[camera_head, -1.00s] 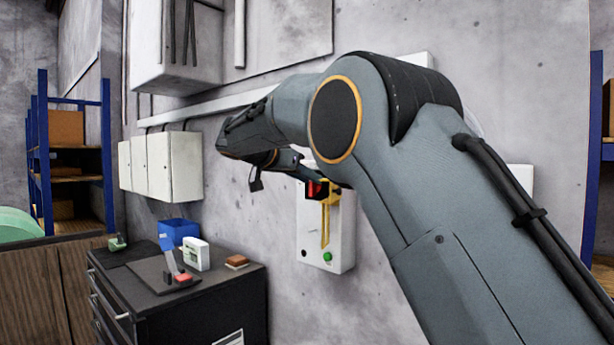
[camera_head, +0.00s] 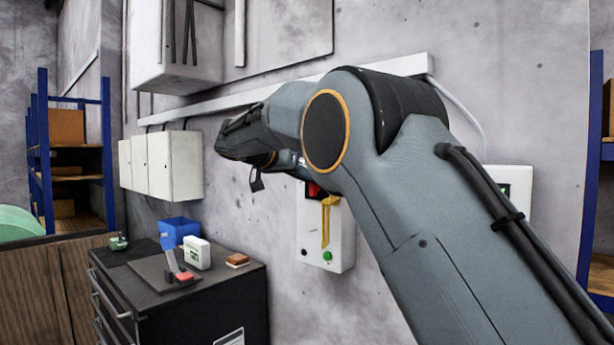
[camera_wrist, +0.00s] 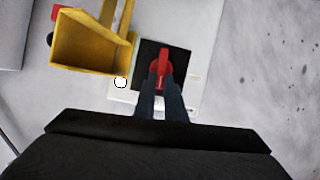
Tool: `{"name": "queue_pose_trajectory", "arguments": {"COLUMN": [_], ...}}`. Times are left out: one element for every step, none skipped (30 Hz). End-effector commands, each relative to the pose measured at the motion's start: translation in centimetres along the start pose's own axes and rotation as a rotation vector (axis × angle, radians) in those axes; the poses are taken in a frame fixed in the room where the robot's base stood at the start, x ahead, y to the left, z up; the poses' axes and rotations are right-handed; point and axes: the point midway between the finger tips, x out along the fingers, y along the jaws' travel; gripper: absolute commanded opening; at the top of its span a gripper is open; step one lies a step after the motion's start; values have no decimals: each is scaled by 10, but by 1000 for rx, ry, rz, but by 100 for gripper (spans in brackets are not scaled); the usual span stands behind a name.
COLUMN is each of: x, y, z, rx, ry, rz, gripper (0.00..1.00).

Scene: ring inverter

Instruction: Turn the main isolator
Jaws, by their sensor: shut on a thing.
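The main isolator is a red handle (camera_wrist: 163,64) on a black square plate (camera_wrist: 146,58), mounted on a pale panel. In the wrist view my gripper (camera_wrist: 162,85) is shut on the red handle, with a dark finger at each side of its lower end. In the head view a little of the red handle (camera_head: 313,190) shows beside my arm, on the white wall box (camera_head: 341,235). My arm hides most of the handle and the fingertips in that view.
A yellow bracket (camera_head: 326,222) sticks out beside the handle, and its yellow hood (camera_wrist: 88,45) is close to my fingers. A green button (camera_head: 327,256) is low on the box. A black cabinet (camera_head: 190,315) with small items stands at the lower left.

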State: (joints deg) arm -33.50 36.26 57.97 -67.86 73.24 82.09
Motion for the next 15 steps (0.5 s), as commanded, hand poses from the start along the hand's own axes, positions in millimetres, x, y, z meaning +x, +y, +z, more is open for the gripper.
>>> {"name": "queue_pose_trajectory", "arguments": {"x": [0, 0, 0, 0, 0, 0, 0, 0, 0, 0, 0, 1, 0, 1, 1], "y": [-2, -2, -3, -4, -4, -5, -6, -6, -8, -8, -9, -10, -10, -11, -12], "z": [-1, 0, -1, -1, -1, 0, 0, 0, 0, 0, 0, 1, 1, 2, 2], "rx": [-27, -47, -74, -96, -119, -151, -177, -203, -238, -265, -291, -327, -353, -379, -414], "ry": [0, 0, 0, 1, 0, 1, 0, 0, 0, -1, 0, 0, 0, 0, 0], "rz": [10, 19, 30, 39, 49, 62, 73, 84, 98, 109, 120, 135, 146, 157, 171], "gripper": [0, 0, 0, 0, 0, 0, 0, 0, 0, 0, 0, 0, 0, 0, 0]}}
